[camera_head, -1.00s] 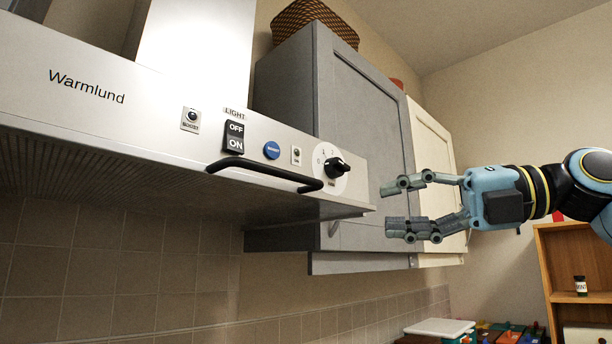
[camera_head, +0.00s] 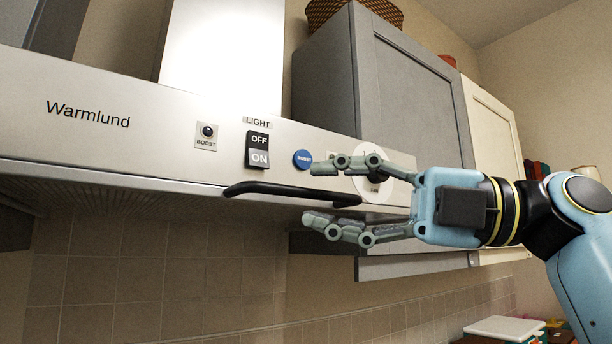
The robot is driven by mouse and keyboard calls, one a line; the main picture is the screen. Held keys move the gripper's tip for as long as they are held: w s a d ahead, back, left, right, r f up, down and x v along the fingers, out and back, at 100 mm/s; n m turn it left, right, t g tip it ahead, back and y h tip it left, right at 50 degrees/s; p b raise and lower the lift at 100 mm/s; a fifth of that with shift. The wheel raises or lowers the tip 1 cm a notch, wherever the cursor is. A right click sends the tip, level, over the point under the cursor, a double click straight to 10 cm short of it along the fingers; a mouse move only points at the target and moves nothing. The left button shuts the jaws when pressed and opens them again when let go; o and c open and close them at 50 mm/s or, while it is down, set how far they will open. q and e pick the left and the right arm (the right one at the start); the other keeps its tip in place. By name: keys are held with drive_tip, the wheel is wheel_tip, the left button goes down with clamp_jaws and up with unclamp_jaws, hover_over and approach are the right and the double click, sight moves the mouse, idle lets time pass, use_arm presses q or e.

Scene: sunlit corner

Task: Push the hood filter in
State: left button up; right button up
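The range hood (camera_head: 150,140) labelled Warmlund fills the left and middle of the view. Its filter front carries a black bar handle (camera_head: 270,189) along the lower edge. My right gripper (camera_head: 316,193) comes in from the right, light blue with grey fingers. The upper finger covers part of the round dial (camera_head: 372,190). Whether a finger touches the hood or handle cannot be told. My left gripper is not in view.
A grey cabinet (camera_head: 415,100) and a cream cabinet (camera_head: 495,140) hang to the right. A wicker basket (camera_head: 330,10) sits on top. Below the hood is free room before the tiles.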

drive_tip(key=shift+w+a+r+p, duration=0.1)
drive_tip(key=shift+w+a+p, duration=0.05)
drive_tip(key=shift+a, duration=0.55)
drive_tip(key=shift+w+a+r+p, duration=0.1)
drive_tip(key=shift+a+p, duration=0.05)
drive_tip(key=shift+a, duration=0.55)
clamp_jaws()
